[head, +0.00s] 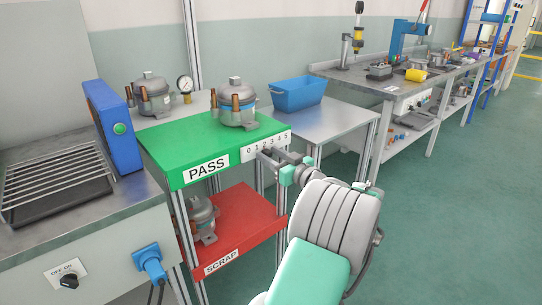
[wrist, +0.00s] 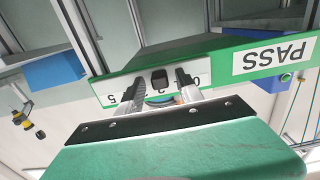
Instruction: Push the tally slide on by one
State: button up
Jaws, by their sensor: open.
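The tally slide (wrist: 159,79) is a small dark knob on the front edge of the green PASS shelf. In the wrist view, which is upside down, my gripper (wrist: 159,82) is open, with one finger on each side of the knob and a gap on both sides. The white number strip (head: 267,144), marked 0 to 5, runs along the same edge. In the head view my gripper (head: 273,156) is at this strip and hides the slide. The exact number at the slide is hard to read.
A grey compressor (head: 238,108) stands on the green PASS shelf (head: 180,140). Below is a red SCRAP shelf (head: 245,218) with another compressor (head: 202,220). A blue bin (head: 298,94) sits on the metal table behind. Open floor lies to the right.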

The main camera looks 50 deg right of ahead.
jog(key=shift+c, duration=0.4)
grip_shut()
dwell(0.9)
